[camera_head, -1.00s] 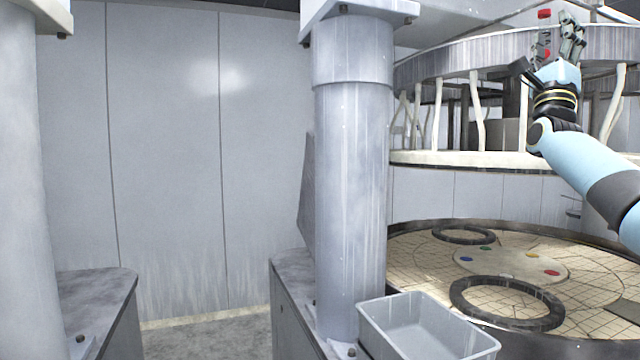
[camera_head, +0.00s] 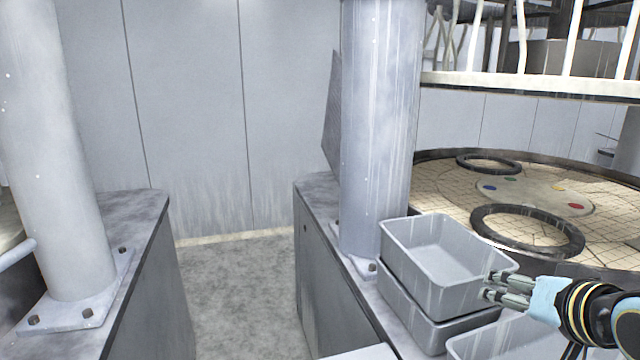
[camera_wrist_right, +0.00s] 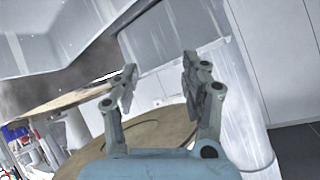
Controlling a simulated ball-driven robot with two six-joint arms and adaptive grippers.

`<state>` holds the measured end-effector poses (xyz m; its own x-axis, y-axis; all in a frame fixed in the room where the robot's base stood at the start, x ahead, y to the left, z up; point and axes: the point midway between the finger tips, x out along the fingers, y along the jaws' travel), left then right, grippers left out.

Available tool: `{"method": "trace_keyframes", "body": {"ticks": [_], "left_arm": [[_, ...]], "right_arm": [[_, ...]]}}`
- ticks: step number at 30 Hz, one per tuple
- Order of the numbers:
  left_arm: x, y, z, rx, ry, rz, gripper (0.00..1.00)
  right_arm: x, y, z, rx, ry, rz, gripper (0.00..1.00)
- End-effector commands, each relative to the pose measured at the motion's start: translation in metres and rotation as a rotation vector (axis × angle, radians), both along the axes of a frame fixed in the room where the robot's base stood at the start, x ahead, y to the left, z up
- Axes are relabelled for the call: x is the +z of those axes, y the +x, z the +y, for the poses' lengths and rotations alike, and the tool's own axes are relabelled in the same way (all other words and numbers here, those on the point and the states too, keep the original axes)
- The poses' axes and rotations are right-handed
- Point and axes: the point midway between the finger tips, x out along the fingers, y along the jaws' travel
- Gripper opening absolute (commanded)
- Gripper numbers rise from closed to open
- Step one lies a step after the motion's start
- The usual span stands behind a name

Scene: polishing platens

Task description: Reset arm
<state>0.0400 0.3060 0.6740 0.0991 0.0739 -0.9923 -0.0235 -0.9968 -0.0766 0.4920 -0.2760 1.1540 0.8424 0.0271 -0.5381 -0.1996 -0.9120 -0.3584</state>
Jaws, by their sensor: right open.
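My right gripper (camera_head: 496,287) is low at the right in the head view, in front of the grey bins. Its fingers point left and overlap the right side of the upper grey bin (camera_head: 432,245) in the picture; I cannot tell if they touch it. In the right wrist view the two fingers of my right gripper (camera_wrist_right: 158,88) are spread apart with nothing between them. My left gripper is in neither view.
The upper bin sits on a second grey bin (camera_head: 412,318), beside a thick grey column (camera_head: 375,130). Another grey bin (camera_head: 480,345) is at the lower right. Behind lies a round platen (camera_head: 440,190) with dark rings (camera_head: 528,230). Open floor (camera_head: 245,290) lies between the benches.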

Motion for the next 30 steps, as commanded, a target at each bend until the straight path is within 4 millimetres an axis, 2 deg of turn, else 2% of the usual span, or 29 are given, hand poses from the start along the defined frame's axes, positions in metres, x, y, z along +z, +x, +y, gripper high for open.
{"method": "trace_keyframes", "body": {"ticks": [1,3,6,12,18,26,30], "left_arm": [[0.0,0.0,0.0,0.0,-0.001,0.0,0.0],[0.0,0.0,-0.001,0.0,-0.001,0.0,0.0],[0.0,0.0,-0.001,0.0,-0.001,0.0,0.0],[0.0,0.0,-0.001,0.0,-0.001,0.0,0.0],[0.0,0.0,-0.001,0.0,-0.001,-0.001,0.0],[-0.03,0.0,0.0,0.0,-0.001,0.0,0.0],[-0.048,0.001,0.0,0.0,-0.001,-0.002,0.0]], "right_arm": [[-0.015,-0.033,0.004,0.034,-0.06,0.085,0.46],[-0.031,-0.072,0.006,0.081,-0.139,0.194,0.46],[-0.044,-0.118,0.007,0.144,-0.222,0.319,0.46],[-0.055,-0.194,0.007,0.252,-0.331,0.514,0.46],[-0.054,-0.259,0.005,0.353,-0.403,0.679,0.46],[-0.148,-0.245,-0.001,0.353,-0.397,0.707,0.46],[-0.207,-0.242,-0.005,0.351,-0.392,0.724,0.46]]}}
